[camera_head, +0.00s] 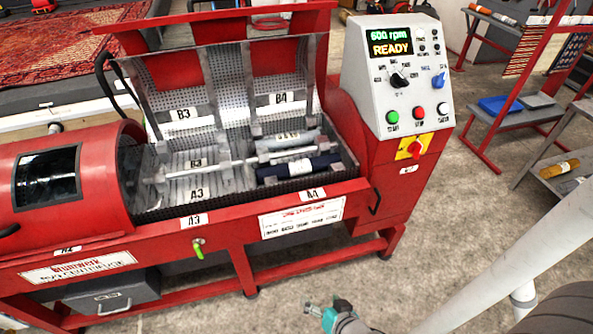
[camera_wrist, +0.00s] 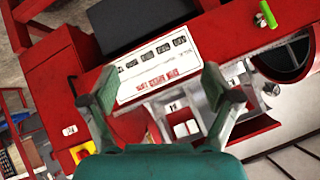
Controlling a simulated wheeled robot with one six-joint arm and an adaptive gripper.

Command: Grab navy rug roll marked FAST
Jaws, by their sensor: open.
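A dark navy roll (camera_head: 300,168) lies in the open drum of the red machine, in the right part near the A4 label. A grey roll (camera_head: 290,142) with a marked band lies just behind it. I cannot read FAST on the navy roll. My gripper (camera_head: 328,314) shows as a teal piece at the bottom of the head view, in front of the machine and well apart from the roll. In the wrist view my gripper (camera_wrist: 160,85) has its fingers spread with nothing held. The navy roll cannot be made out there.
The control panel (camera_head: 395,70) reads 600 rpm READY and stands right of the drum. The machine's raised red lid (camera_head: 260,60) is behind the drum. A red rack (camera_head: 500,120) with shelves is at the right. Bare concrete floor (camera_head: 460,210) lies in front of it.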

